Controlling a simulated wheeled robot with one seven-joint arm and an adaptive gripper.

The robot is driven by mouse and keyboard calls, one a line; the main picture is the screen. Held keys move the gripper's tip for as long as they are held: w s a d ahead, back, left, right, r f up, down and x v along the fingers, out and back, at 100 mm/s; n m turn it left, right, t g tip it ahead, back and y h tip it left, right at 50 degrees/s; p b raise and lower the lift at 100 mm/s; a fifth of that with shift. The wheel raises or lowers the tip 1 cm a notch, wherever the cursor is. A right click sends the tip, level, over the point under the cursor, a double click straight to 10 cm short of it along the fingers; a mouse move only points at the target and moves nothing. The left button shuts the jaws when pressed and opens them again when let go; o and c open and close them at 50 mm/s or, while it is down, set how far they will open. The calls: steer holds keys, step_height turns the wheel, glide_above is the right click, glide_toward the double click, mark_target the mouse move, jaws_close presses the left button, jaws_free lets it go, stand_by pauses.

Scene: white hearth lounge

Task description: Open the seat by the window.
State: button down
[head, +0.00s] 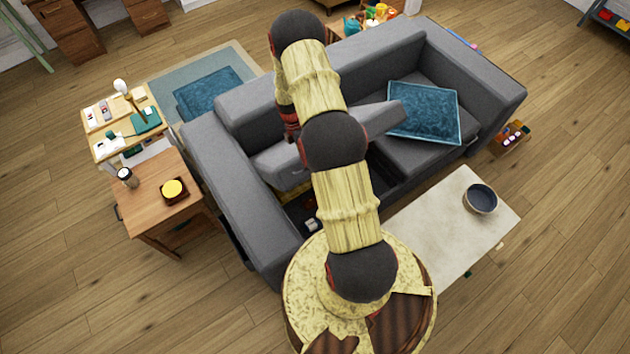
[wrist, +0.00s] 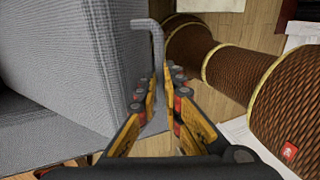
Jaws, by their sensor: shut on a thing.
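The grey sofa (head: 222,185) has one seat lid (head: 278,165) raised and tilted, with a dark storage space (head: 310,205) and small items showing below it. My arm crosses in front and hides the middle of the lid. My gripper (wrist: 162,85) is closed around a grey bent pull (wrist: 150,30), whose hooked top sticks out past the fingers. Grey fabric (wrist: 60,50), seemingly the lid, fills the left of the wrist view beside the fingers. In the head view my gripper is mostly hidden behind the arm. No window is in view.
A teal cushion (head: 424,112) lies on the sofa's other seat. A pale low table (head: 425,235) with a dark bowl (head: 481,199) stands in front. A wooden side table (head: 150,205) stands at the left. Open floor (head: 560,240) lies to the right.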

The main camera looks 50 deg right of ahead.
steer(key=w+d+r+b, duration=0.2)
steer(key=w+d+r, duration=0.1)
steer(key=w+r, duration=0.7)
steer(key=shift+w+r, duration=0.2)
steer(key=shift+w, duration=2.1)
steer(key=c, duration=2.4)
jaws_free()
steer(key=shift+o, duration=1)
steer(key=shift+w+d+f, duration=0.15)
steer(key=shift+w+f, duration=0.1)
steer(key=shift+w, duration=0.05)
steer(key=o, duration=0.3)
steer(key=shift+r, duration=0.15)
steer(key=shift+d+r, duration=0.1)
steer(key=shift+r, duration=0.1)
